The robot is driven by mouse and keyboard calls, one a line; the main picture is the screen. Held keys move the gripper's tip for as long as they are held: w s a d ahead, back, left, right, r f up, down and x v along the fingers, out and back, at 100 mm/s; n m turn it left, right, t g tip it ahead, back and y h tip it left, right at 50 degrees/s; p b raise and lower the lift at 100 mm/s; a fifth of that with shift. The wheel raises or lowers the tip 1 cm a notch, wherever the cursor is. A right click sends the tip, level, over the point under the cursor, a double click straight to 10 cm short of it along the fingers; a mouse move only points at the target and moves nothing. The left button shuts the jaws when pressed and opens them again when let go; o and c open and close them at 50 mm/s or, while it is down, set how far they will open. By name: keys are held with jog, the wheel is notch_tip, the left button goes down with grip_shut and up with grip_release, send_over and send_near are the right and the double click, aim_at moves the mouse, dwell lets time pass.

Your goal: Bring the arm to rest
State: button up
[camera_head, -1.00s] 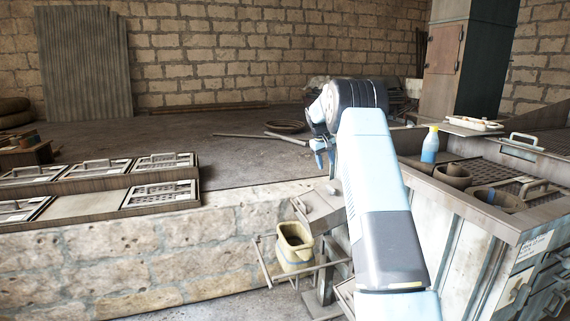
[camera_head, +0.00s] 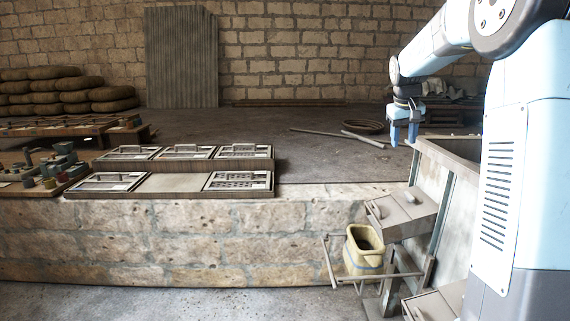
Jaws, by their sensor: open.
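My gripper (camera_head: 404,136) hangs at the end of my arm in the right part of the head view. Its two blue fingers point down and stand apart, with nothing between them. It is above the left end of the workbench (camera_head: 440,150), and I cannot tell how high. My light blue and grey arm fills the right side of the view and hides most of the bench.
Open drawers (camera_head: 403,212) jut from the bench's left side. Trays with handles (camera_head: 185,152) lie on the stone ledge (camera_head: 230,235). The ledge's middle floor is clear.

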jog(key=s+a+r, duration=0.1)
jog(key=s+a, duration=0.2)
jog(key=s, duration=0.4)
jog(key=s+a+r+t+y, duration=0.1)
jog(key=s+a, duration=0.1)
jog(key=s, duration=0.5)
jog(key=s+a+r, duration=0.1)
jog(key=s+a, duration=0.2)
jog(key=s, duration=0.4)
jog(key=s+a+f, duration=0.2)
jog(key=s+f, duration=0.1)
jog(key=s, duration=0.6)
jog(key=s+a+f+t+y, duration=0.1)
jog(key=s+f, duration=0.3)
jog(key=s, duration=0.4)
jog(key=shift+s+a+m, duration=0.3)
jog(key=shift+s+a, duration=0.1)
jog(key=shift+a, duration=0.2)
